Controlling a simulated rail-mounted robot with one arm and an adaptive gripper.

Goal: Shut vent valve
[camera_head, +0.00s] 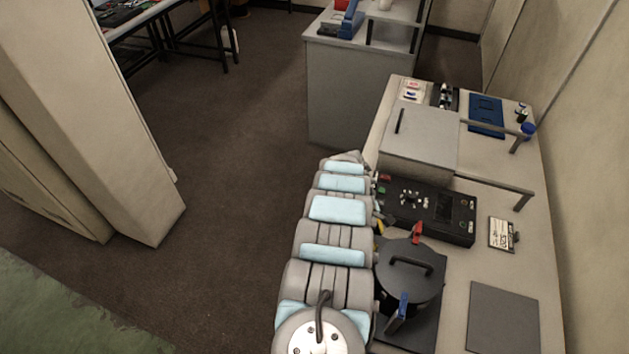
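A dark cylinder (408,275) with a closed lid and an arched black handle (411,261) stands on a dark base plate (425,325) on the right-hand bench. A red lever (417,232) stands up at its far side. A blue lever (403,306) stands up at its near side. A small yellow part (380,226) shows at its far left. I cannot tell which of these is the vent valve. My arm runs along the left of the cylinder and hides part of its left side. My gripper cannot be made out.
A black control panel (428,212) lies just behind the cylinder, with a grey box (419,141) beyond it. A labelled card (502,233) and a dark grey mat (503,318) lie on the bench (545,270) to the right. Open floor (230,200) lies left of my arm.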

